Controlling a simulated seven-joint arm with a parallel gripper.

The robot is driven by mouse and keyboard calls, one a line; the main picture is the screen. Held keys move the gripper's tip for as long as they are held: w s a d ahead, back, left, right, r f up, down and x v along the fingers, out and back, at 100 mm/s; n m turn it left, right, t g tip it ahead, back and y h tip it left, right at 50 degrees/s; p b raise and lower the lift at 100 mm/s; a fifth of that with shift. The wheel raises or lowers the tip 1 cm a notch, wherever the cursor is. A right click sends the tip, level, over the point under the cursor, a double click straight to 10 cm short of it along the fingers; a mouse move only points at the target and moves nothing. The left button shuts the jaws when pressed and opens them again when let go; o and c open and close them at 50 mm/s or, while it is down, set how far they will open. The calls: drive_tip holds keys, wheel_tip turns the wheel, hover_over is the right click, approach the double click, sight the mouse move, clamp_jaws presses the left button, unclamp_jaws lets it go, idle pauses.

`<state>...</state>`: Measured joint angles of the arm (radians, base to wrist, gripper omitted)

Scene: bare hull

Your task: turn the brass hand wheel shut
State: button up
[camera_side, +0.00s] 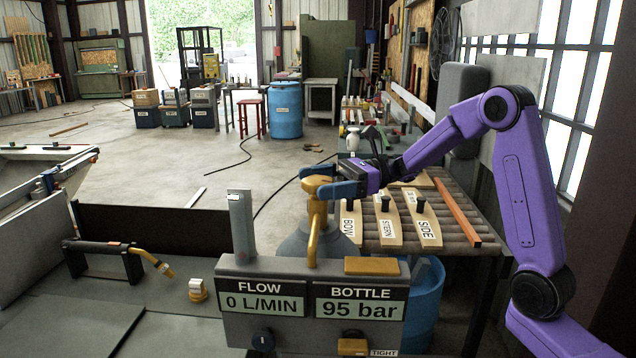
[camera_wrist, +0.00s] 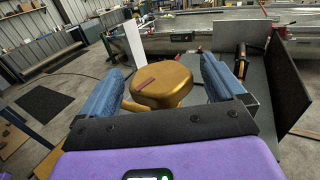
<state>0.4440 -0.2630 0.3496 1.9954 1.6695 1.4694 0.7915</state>
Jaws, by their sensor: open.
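The brass hand wheel (camera_side: 316,183) sits on top of a brass valve on a grey bottle (camera_side: 312,245). In the wrist view the wheel (camera_wrist: 168,86) is a round gold knob with a short red-brown mark on its top. My gripper (camera_wrist: 162,68) is open, with one blue finger on each side of the wheel.
A grey display box (camera_side: 312,262) stands in front of the bottle, reading flow 0 L/MIN and bottle 95 bar. A torch (camera_side: 115,250) rests on a stand at left. Labelled wooden pieces (camera_side: 385,215) lie on a slatted table to the right. A blue tub (camera_side: 425,290) stands below it.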

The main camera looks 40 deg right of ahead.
drive_tip(key=shift+w+a, duration=0.1)
drive_tip(key=shift+a, duration=0.35)
drive_tip(key=c, duration=1)
drive_tip(key=shift+r+m+t+h, duration=0.1)
drive_tip(key=shift+m+t+h, duration=0.25)
drive_tip(key=shift+t, duration=0.25)
drive_tip(key=m+t+h, duration=0.2)
drive_tip(key=m+t, duration=0.1)
drive_tip(key=shift+t, duration=0.4)
drive_tip(key=m+t+h, duration=0.3)
drive_tip(key=t+h, duration=0.1)
drive_tip(key=shift+m, duration=0.25)
drive_tip(key=shift+c, duration=0.2)
drive_tip(key=shift+r+m+t+h, duration=0.1)
drive_tip(key=shift+m+t+h, duration=0.7)
drive_tip(key=shift+m+h, duration=0.6)
drive_tip(key=shift+r+m+t+h, duration=0.1)
drive_tip(key=shift+m+t+h, duration=0.75)
drive_tip(key=shift+h, duration=1)
drive_tip(key=shift+d+m+h, duration=0.1)
drive_tip(key=shift+m+h, duration=0.35)
drive_tip(key=shift+h, duration=0.15)
